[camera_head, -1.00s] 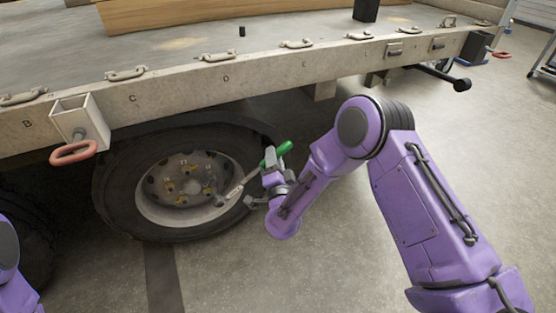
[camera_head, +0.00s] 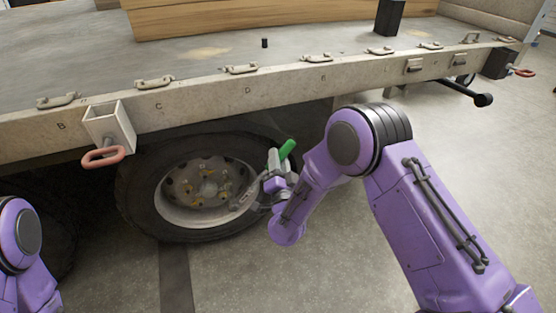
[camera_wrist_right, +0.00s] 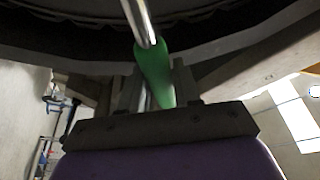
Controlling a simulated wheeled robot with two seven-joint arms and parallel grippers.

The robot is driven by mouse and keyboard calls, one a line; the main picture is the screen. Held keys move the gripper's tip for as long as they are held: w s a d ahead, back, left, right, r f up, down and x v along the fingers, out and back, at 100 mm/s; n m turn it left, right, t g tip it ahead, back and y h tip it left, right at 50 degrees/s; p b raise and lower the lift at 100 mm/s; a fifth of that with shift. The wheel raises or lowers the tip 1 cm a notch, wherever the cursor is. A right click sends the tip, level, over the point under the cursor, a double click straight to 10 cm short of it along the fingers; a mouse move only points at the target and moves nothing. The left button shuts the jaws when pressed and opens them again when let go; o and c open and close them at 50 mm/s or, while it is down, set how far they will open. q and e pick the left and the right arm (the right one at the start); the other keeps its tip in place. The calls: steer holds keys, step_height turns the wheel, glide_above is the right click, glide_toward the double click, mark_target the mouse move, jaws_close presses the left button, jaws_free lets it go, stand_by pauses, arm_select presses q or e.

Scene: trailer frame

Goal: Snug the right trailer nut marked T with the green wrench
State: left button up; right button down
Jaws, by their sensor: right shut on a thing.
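The green-handled wrench (camera_head: 287,149) is in my right gripper (camera_head: 275,170), in front of the right side of the trailer wheel. In the right wrist view the green handle (camera_wrist_right: 154,72) lies between the fingers of the gripper (camera_wrist_right: 157,92), and the metal shaft runs up out of view. In the head view the shaft points down-left toward the wheel rim; its far end is hard to make out. The wheel (camera_head: 196,194) has several nuts around its hub (camera_head: 207,188), some yellowish. The T mark is too small to read. Only my left arm shows at lower left, without its gripper.
The trailer bed's side rail (camera_head: 225,91) runs above the wheel, with metal handles and letters along it. A bracket with a red loop (camera_head: 103,157) sticks out left of the wheel. The concrete floor (camera_head: 335,255) right of the wheel is clear.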

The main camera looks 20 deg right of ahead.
steer(key=shift+d+f+m+h+b, duration=0.3)
steer(key=shift+d+f+m, duration=0.6)
steer(key=shift+f, duration=0.05)
steer(key=shift+d+f+g, duration=0.1)
steer(key=shift+g, duration=0.2)
steer(key=shift+d+f+m+b, duration=0.25)
steer(key=shift+d+f+m, duration=0.2)
steer(key=shift+f+m, duration=0.15)
steer(key=shift+d+f+m+b, duration=0.2)
steer(key=shift+d+f+m, duration=0.3)
steer(key=shift+f, duration=0.3)
steer(key=a+r+n, duration=0.1)
steer(key=r+n+p, duration=0.1)
steer(key=shift+a+r+p, duration=0.3)
steer(key=shift+a+r, duration=0.05)
steer(key=shift+a, duration=0.05)
steer(key=c, duration=1.6)
jaws_free()
steer(key=shift+f, duration=0.1)
jaws_close()
